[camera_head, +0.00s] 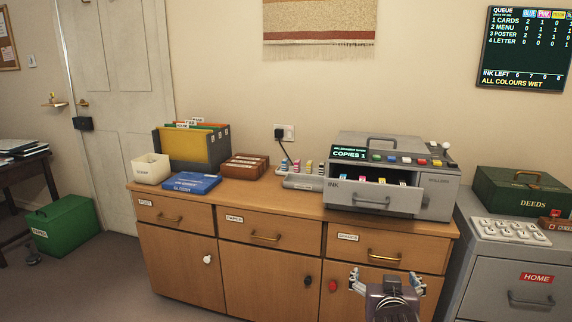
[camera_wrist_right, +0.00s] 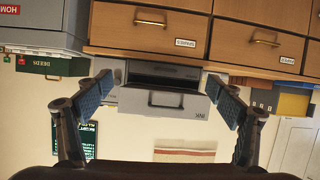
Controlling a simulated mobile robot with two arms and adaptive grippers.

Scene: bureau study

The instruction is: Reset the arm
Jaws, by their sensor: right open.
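My right gripper (camera_head: 387,278) is open and empty, low in front of the sideboard's right-hand cabinet door. Its two blue-padded fingers (camera_wrist_right: 162,96) stand wide apart in the right wrist view, which shows the room upside down. Between them, at a distance, is the grey copier (camera_wrist_right: 165,98). The copier (camera_head: 436,190) stands on the right of the sideboard top, apart from the gripper, with its ink drawer (camera_head: 372,197) pulled out and small coloured items partly visible inside. My left gripper is out of view.
The wooden sideboard (camera_head: 230,270) carries a file box (camera_head: 188,151), a white bin (camera_head: 150,169), a blue box (camera_head: 191,184), a brown box (camera_head: 244,167) and an ink rack (camera_head: 302,181). A grey cabinet (camera_head: 500,275) stands right. The sideboard's front middle is clear.

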